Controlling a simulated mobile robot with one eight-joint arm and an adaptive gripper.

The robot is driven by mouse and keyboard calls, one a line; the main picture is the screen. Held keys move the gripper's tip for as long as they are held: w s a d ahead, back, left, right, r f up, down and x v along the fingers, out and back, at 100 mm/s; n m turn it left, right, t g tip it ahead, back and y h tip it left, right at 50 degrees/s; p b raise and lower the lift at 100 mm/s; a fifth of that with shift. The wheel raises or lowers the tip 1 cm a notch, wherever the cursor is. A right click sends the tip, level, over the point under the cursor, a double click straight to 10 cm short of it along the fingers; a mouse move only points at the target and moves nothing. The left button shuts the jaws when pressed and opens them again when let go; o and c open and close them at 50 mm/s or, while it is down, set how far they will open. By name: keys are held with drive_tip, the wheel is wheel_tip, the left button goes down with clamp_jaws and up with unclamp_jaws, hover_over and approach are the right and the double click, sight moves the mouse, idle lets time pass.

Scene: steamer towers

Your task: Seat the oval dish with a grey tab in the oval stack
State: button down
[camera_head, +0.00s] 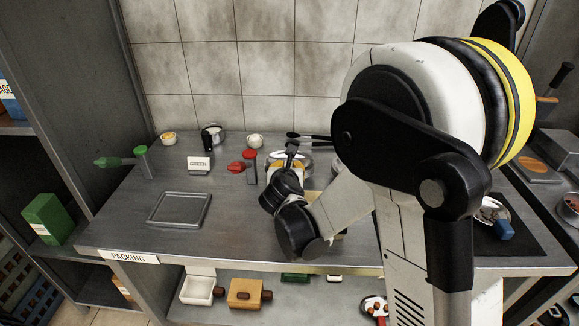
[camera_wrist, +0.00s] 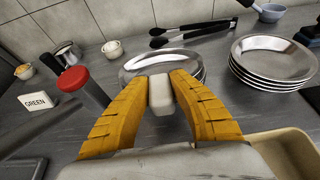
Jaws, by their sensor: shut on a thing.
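My gripper (camera_wrist: 162,84) has its yellow fingers closed on the pale grey tab (camera_wrist: 160,98) at the near side of a shiny metal oval dish (camera_wrist: 152,58). In the head view, my gripper (camera_head: 287,169) is partly covered by my wrist, and the dish (camera_head: 300,157) shows just behind it. The dish looks about level, and a further rim edge shows under its right side. I cannot tell whether it is seated or held slightly above. A stack of several metal dishes (camera_wrist: 272,62) stands apart to its right in the wrist view; my arm mostly hides it in the head view.
A red-topped post (camera_wrist: 76,84) and a GREEN sign (camera_wrist: 38,102) stand left of the gripper. Black tongs (camera_wrist: 195,30) lie behind the dish. A cream tray (camera_wrist: 290,150) is at near right. An empty metal tray (camera_head: 180,209) lies on the left bench.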

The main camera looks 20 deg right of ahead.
drive_tip(key=shift+f, duration=0.15)
drive_tip(key=c, duration=1.2)
unclamp_jaws()
drive_tip(key=v, duration=1.2)
